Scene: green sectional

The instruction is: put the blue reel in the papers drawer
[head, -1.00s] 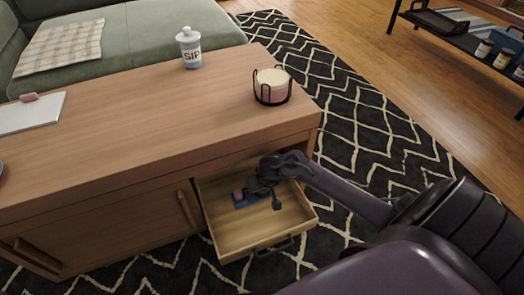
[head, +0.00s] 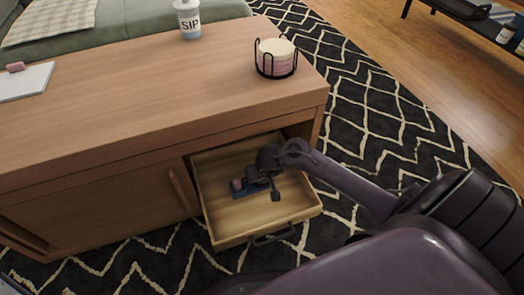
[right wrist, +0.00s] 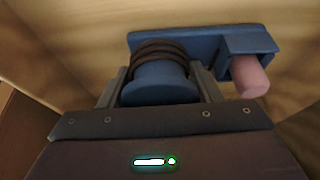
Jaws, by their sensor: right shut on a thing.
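The papers drawer (head: 232,226) is pulled out of the wooden table's front and stands open. My right gripper (head: 264,182) is inside it, over the drawer floor. In the right wrist view the gripper (right wrist: 160,88) is shut on the blue reel (right wrist: 160,82), which has dark cord wound on it. The reel is mostly hidden by the gripper in the head view. My left gripper is not in view.
On the tabletop (head: 130,110) stand a white SIP jar (head: 188,20) and a black wire holder with round pink and white pieces (head: 276,58). A white pad (head: 25,82) lies at the left. A closed cabinet door (head: 110,195) is left of the drawer.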

